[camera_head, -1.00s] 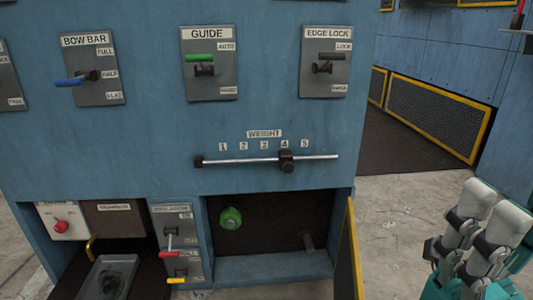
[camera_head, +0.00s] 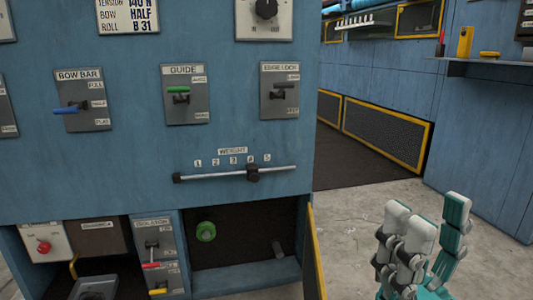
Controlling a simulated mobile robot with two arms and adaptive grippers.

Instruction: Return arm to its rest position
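My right gripper (camera_head: 434,218) is at the lower right, in front of the concrete floor. Its white and teal fingers point up, with a gap between the front pair and the one to their right. It looks open, holds nothing and is clear of the blue machine panel (camera_head: 140,175). My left gripper is not in view. On the panel, the guide lever (camera_head: 179,90) is up by AUTO and the edge lock lever (camera_head: 285,86) is up by LOCK. The blue bow bar lever (camera_head: 68,109) is near HALF. The weight slider (camera_head: 252,173) is at 4.
An open bay low in the panel holds a green round part (camera_head: 206,231). A yellow-edged door (camera_head: 316,255) stands open left of my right gripper. A shelf (camera_head: 490,69) with small items is at the upper right. Floor around the gripper is clear.

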